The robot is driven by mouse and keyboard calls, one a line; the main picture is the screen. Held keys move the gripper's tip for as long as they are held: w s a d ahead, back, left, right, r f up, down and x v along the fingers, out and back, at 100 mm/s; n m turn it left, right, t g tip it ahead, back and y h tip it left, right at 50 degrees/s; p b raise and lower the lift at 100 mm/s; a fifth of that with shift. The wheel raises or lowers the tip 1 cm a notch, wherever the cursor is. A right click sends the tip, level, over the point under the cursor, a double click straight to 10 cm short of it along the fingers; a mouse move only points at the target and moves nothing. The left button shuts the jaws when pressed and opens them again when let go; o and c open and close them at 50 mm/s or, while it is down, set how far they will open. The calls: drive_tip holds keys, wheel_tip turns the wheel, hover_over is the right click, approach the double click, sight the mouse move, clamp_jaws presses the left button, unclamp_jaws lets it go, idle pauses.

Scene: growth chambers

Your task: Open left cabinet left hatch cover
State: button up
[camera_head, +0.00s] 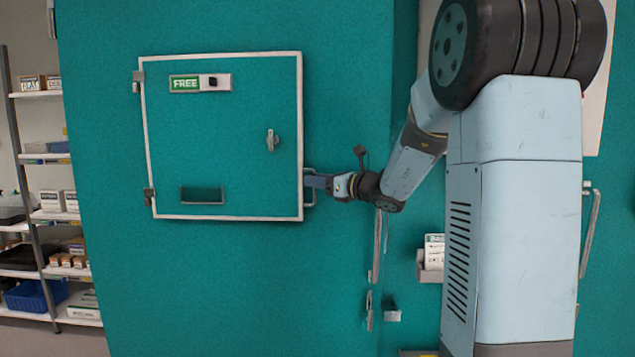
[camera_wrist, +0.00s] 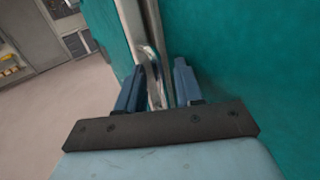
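The hatch cover (camera_head: 225,130) is a teal square panel with a white rim, hinged at its left edge. It carries a green "FREE" label and a small latch (camera_head: 272,140), and it looks shut, lying flat on the cabinet face. A metal loop handle (camera_head: 310,172) stands at its lower right edge. My gripper (camera_head: 318,182) reaches this handle from the right. In the wrist view the handle (camera_wrist: 153,78) lies between the two blue fingers of my gripper (camera_wrist: 158,80). Narrow gaps seem to show beside it, so the fingers look open around it.
The teal cabinet wall (camera_head: 230,285) fills the middle. Shelves (camera_head: 45,215) with boxes and a blue bin (camera_head: 35,295) stand at the far left. Another bar handle (camera_head: 376,245) is below my wrist. Floor in front of the shelves is clear.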

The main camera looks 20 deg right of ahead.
drive_tip(key=shift+c, duration=0.2)
clamp_jaws()
idle(1.1)
